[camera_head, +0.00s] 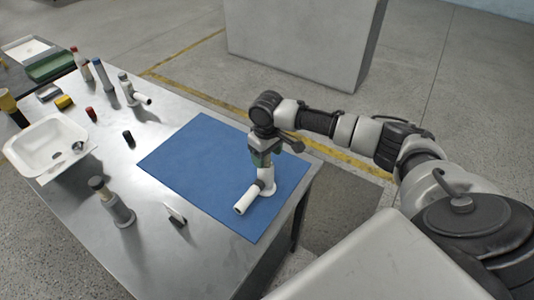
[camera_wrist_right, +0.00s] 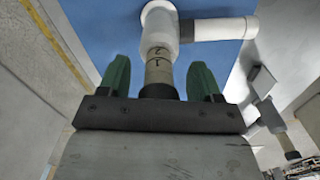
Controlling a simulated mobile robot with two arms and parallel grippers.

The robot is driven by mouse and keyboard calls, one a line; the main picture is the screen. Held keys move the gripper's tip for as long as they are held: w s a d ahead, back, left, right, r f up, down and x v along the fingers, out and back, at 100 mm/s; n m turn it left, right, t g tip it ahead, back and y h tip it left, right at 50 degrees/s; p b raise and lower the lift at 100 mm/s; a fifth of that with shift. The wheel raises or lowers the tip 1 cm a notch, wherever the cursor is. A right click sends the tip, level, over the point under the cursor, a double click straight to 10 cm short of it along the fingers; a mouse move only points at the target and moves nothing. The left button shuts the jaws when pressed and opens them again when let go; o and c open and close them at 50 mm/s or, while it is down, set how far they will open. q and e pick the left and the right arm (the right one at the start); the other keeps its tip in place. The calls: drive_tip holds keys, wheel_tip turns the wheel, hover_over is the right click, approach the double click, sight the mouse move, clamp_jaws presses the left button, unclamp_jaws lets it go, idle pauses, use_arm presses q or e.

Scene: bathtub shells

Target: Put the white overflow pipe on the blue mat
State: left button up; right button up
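The white overflow pipe (camera_head: 266,182) stands upright on the right part of the blue mat (camera_head: 195,157), its side branch pointing toward the front left. My right gripper (camera_head: 262,158) is above it, pointing down. In the right wrist view the white pipe (camera_wrist_right: 160,30) has a tan neck marked with numbers. The green fingers of my right gripper (camera_wrist_right: 160,66) stand on both sides of that neck, with a visible gap on each side, so it is open. The pipe's foot is on or very near the mat. My left gripper is not in view.
A white basin (camera_head: 52,140) sits at the table's left. A similar white pipe (camera_head: 127,90) stands at the back, and a grey fitting (camera_head: 118,208) at the front. A small block (camera_head: 176,214) lies by the mat's front edge. The mat's left half is clear.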

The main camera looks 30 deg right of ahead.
wheel_tip(320, 180, up, 12)
drive_tip(key=shift+r+b, duration=0.1)
drive_tip(key=shift+b, duration=0.65)
